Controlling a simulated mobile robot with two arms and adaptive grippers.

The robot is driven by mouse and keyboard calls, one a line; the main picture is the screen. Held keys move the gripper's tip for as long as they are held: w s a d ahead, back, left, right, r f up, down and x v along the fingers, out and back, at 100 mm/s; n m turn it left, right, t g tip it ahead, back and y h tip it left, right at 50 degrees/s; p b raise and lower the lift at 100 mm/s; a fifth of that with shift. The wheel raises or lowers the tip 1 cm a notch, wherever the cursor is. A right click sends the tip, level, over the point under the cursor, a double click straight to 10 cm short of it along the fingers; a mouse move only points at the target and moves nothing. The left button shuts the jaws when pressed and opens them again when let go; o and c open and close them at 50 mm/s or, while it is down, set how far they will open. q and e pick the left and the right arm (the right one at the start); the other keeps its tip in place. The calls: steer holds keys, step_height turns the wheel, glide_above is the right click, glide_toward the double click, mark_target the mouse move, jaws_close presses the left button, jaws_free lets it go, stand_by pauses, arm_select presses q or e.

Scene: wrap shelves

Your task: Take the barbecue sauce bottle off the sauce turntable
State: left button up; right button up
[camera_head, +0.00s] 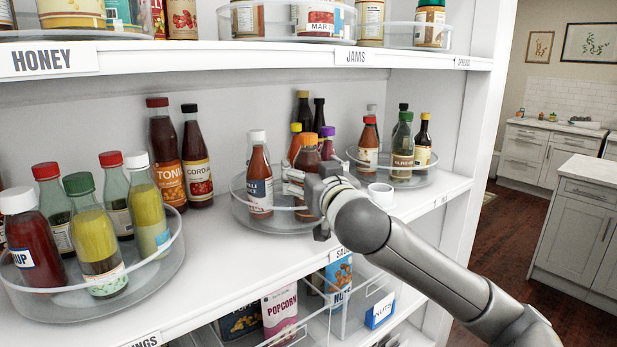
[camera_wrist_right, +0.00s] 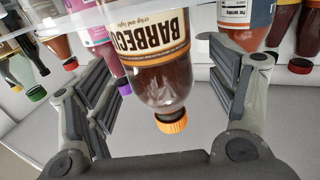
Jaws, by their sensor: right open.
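The barbecue sauce bottle (camera_head: 307,158), dark brown with an orange cap, stands on the clear round sauce turntable (camera_head: 243,213) on the middle shelf. My right gripper (camera_head: 303,190) is at the bottle and partly hides it. In the right wrist view, which is upside down, the barbecue bottle (camera_wrist_right: 165,85) shows its "BARBECUE" label between the spread fingers of my right gripper (camera_wrist_right: 168,82). The fingers are open, with gaps to the bottle on both sides. My left gripper is not in view.
A chili sauce bottle (camera_head: 259,182) stands close left of my right gripper, and a purple-capped bottle (camera_head: 327,146) stands close behind. Another turntable (camera_head: 420,180) with bottles is at the right. A turntable of dressings (camera_head: 150,283) is at the left. The upper shelf (camera_head: 250,60) runs overhead.

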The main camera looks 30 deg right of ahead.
steer(key=shift+w+d+r, duration=0.1)
steer(key=shift+w+d, duration=0.05)
steer(key=shift+w, duration=0.45)
steer(key=shift+w+d, duration=0.1)
steer(key=shift+w, duration=0.4)
steer(key=shift+c, duration=1)
steer(key=c, duration=1.2)
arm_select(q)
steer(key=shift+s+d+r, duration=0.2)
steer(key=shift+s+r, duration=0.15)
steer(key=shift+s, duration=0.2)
